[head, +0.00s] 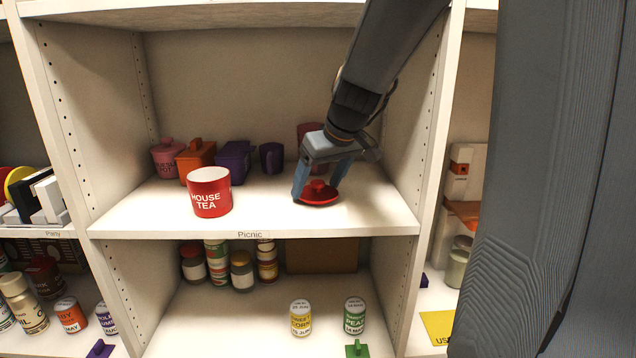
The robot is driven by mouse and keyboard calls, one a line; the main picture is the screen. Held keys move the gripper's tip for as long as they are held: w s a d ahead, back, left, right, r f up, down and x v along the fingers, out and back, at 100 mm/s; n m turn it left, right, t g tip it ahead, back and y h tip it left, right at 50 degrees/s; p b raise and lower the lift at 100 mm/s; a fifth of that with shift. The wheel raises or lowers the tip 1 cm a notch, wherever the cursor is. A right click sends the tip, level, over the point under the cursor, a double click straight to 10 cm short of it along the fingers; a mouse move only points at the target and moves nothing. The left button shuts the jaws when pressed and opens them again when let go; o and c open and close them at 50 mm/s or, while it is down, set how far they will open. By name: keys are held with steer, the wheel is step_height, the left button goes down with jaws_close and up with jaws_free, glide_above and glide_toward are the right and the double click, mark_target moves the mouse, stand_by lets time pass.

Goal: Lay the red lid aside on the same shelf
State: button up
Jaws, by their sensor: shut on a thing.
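The red lid (318,197) is at the right part of the Picnic shelf (270,222), at or just above its surface; I cannot tell whether it touches. My gripper (320,186) points down from above and is shut on the lid's knob, with one finger on each side. The red tin (210,193) marked "HOUSE TEA" stands upright without a lid near the shelf's front edge, left of the gripper and apart from it.
Behind stand a pink pot (167,160), an orange box (195,161), a purple box (234,158), a dark purple mug (271,158) and a dark red container (306,133), partly hidden by my gripper. An upright panel (405,120) bounds the shelf on the right.

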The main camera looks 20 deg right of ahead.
steer(key=shift+f, duration=0.1)
steer(key=o, duration=1.2)
steer(key=shift+b+v, duration=0.95)
steer(key=shift+v, duration=3)
